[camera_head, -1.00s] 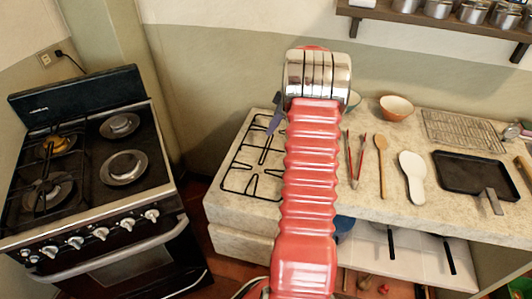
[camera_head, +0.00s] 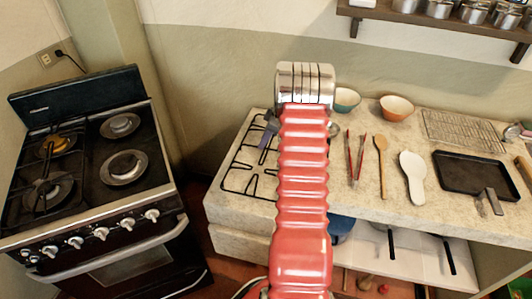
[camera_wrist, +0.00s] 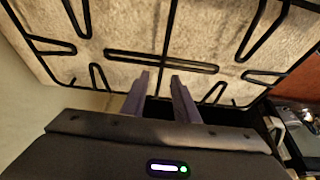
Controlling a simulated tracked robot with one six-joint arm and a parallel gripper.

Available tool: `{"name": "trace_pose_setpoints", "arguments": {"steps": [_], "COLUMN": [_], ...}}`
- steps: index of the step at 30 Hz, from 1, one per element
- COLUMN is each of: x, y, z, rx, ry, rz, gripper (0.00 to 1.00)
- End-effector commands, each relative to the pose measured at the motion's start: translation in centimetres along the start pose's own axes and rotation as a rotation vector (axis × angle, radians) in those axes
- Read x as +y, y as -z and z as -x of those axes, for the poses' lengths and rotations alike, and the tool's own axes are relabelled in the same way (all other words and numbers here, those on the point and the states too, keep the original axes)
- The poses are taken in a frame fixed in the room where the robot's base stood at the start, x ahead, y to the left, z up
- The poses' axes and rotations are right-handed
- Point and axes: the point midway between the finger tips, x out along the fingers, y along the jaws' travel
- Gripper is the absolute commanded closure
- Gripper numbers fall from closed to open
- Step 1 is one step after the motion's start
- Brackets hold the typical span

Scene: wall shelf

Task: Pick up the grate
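The grate (camera_head: 238,187) is a black wire frame lying on the left end of the stone counter (camera_head: 345,196). My arm hides its right part in the head view. My gripper (camera_head: 266,137) is over the far part of the grate, with a purple-grey finger showing beside the arm. In the wrist view, the grate (camera_wrist: 158,60) spans the upper picture over the pale counter. My gripper (camera_wrist: 160,80) is open there, with an empty gap between its two fingers. The fingertips point toward the grate's bars; I cannot tell whether they touch.
A stove (camera_head: 95,160) stands at the left, across a gap from the counter. Two bowls, a teal one (camera_head: 346,98) and an orange one (camera_head: 396,107), stand at the back. Tongs (camera_head: 356,158), a wooden spoon (camera_head: 381,160) and a black pan (camera_head: 472,174) lie to the right.

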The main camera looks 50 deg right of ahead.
Motion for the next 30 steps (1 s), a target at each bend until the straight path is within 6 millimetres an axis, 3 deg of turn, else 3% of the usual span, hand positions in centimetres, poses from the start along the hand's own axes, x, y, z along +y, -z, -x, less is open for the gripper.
{"name": "trace_pose_setpoints", "arguments": {"steps": [5,15,30], "x": [-0.1,-0.2,-0.2], "y": [0.0,0.1,0.0], "z": [-0.8,-4.9,-5.2], "rx": [0.000,0.000,0.000], "ry": [0.002,0.001,0.000], "rz": [0.000,-0.001,-0.001], "gripper": [0.72,0.72,0.72]}}
